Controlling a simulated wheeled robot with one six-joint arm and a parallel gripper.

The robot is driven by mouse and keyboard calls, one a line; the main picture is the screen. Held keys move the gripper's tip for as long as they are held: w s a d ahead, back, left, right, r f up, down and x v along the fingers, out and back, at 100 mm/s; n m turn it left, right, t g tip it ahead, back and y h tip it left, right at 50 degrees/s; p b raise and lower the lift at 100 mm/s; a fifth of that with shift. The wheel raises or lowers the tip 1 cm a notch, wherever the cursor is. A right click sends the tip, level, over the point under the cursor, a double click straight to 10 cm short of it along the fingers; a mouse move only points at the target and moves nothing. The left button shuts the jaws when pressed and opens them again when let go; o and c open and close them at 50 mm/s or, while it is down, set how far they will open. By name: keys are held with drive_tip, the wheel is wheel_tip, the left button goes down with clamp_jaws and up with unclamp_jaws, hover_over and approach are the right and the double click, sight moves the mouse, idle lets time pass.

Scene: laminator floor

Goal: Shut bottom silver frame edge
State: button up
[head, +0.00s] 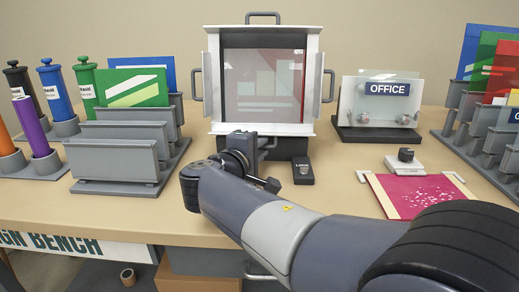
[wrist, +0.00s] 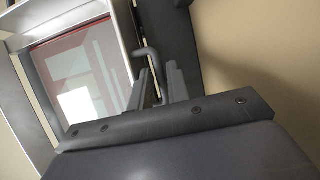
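The silver frame (head: 214,75) stands upright at the back middle of the bench around a clear panel with a grey, cream and red print. Its bottom edge (head: 285,129) is a pale strip that juts forward below the panel. A dark handle shows below it, partly behind my gripper (head: 258,166). In the wrist view, my gripper (wrist: 160,78) is open, its two fingers apart, with the bent dark handle (wrist: 147,58) reaching between them. Whether a finger touches the handle I cannot tell. The frame (wrist: 122,22) and panel fill the left of that view.
A small black LOCK block (head: 303,172) stands right of my gripper. A pink sheet (head: 418,193) lies at the front right, and an OFFICE sign (head: 388,88) stands behind it. Racks of panels and coloured tubes (head: 50,90) stand at the left, more panels at the right.

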drive_tip(key=shift+c, duration=0.4)
clamp_jaws()
drive_tip(key=shift+r+p, duration=0.1)
drive_tip(key=shift+p, duration=0.2)
